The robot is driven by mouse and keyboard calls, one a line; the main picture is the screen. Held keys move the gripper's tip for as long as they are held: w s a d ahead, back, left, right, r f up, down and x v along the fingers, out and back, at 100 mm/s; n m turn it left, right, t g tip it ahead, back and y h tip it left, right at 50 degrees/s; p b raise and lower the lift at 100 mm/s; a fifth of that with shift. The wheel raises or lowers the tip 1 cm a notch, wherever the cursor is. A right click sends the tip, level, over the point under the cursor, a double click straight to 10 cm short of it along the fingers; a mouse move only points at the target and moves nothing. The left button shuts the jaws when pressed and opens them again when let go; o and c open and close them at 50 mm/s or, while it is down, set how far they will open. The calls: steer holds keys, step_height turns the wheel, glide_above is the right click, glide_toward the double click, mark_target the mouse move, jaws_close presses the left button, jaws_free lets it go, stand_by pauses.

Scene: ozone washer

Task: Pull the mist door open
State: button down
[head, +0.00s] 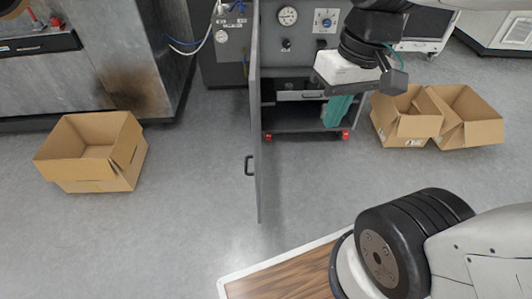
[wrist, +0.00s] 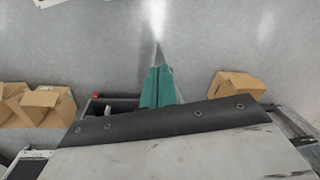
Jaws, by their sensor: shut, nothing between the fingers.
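The mist door (head: 257,120) is a thin grey panel, seen almost edge-on in the head view. It stands swung out from the cabinet (head: 300,62), whose lower bay shows open. A dark handle (head: 249,166) is on the door's left face near its free edge. My gripper (head: 337,112) has teal fingers pointing down, in front of the open bay and to the right of the door, apart from the handle. In the wrist view the gripper (wrist: 160,86) is shut and empty. The handle cannot be made out there.
One cardboard box (head: 95,150) is on the floor at left, and open boxes (head: 405,118) are to the right of the cabinet. A wood-topped surface (head: 285,280) lies in the foreground.

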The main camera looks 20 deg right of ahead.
steer(key=w+f+y, duration=0.6)
steer(key=w+f, duration=0.6)
steer(key=w, duration=0.3)
steer(key=w+d+f+m+t+y, duration=0.15)
steer(key=w+d+f, duration=0.25)
steer(key=f, duration=0.7)
steer(key=w+d+f+m+t, duration=0.1)
steer(key=w+d+f+m, duration=0.3)
steer(key=f, duration=0.6)
steer(key=a+r+x, duration=0.1)
steer(key=x, duration=1.1)
steer(key=shift+w+a+n, duration=0.2)
steer(key=shift+n, duration=0.25)
steer(key=shift+t, duration=0.25)
